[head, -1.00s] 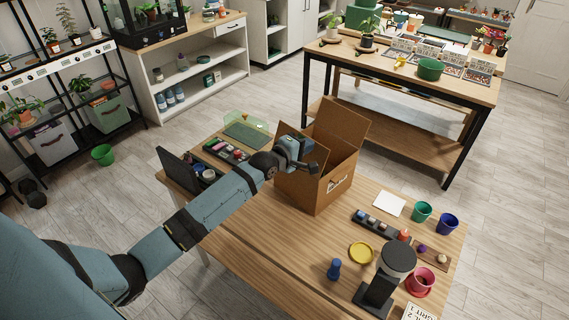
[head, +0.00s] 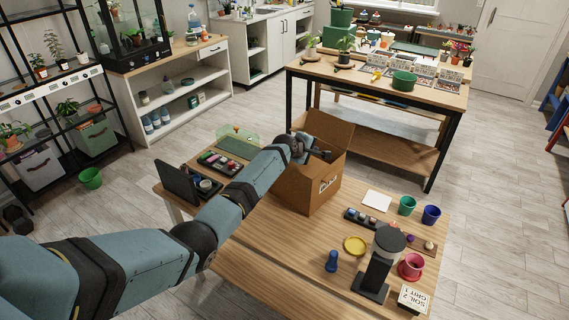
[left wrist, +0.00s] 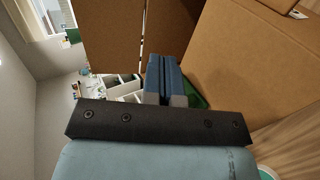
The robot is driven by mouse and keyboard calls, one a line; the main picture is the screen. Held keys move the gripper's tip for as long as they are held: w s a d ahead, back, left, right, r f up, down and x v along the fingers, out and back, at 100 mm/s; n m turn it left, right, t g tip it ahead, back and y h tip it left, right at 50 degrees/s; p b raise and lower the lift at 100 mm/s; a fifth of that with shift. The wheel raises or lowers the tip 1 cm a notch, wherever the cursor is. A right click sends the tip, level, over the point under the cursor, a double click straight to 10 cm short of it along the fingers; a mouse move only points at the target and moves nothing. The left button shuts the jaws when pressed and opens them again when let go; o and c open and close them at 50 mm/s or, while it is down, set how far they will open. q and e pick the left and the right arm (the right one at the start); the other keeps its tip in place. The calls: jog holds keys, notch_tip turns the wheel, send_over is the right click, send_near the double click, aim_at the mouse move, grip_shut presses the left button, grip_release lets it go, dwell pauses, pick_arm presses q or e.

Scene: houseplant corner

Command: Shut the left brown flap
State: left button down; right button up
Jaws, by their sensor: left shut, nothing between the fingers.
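The brown cardboard box (head: 293,190) stands on the wooden table, its printed face to the right. A tall brown flap (head: 332,129) stands up at its far side. My left gripper (head: 325,155) is shut and empty over the top of the box, at its left part. The gripper and wrist cover that edge, so the left flap cannot be made out clearly in the head view. In the left wrist view, the shut fingers (left wrist: 165,78) point between two brown cardboard panels, one at left (left wrist: 112,38) and one at right (left wrist: 250,60). Contact cannot be told. My right gripper is out of view.
A dark tray of small items (head: 220,163) and a black upright panel (head: 176,180) lie left of the box. A yellow dish (head: 355,245), a blue peg (head: 331,262), a black-and-grey device (head: 385,255) and several pots are at right. Bare tabletop lies in front of the box.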

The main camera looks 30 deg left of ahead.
pick_arm(q)
jog(key=shift+w+d+f, duration=0.1)
jog(key=shift+w+f, duration=0.1)
jog(key=shift+f, duration=0.05)
jog(key=shift+w+f+g, duration=0.15)
jog(key=shift+f+g, duration=0.3)
jog(key=shift+g, duration=0.35)
jog(key=shift+w+f, duration=0.1)
jog(key=shift+f, duration=0.55)
jog(key=shift+r, duration=0.1)
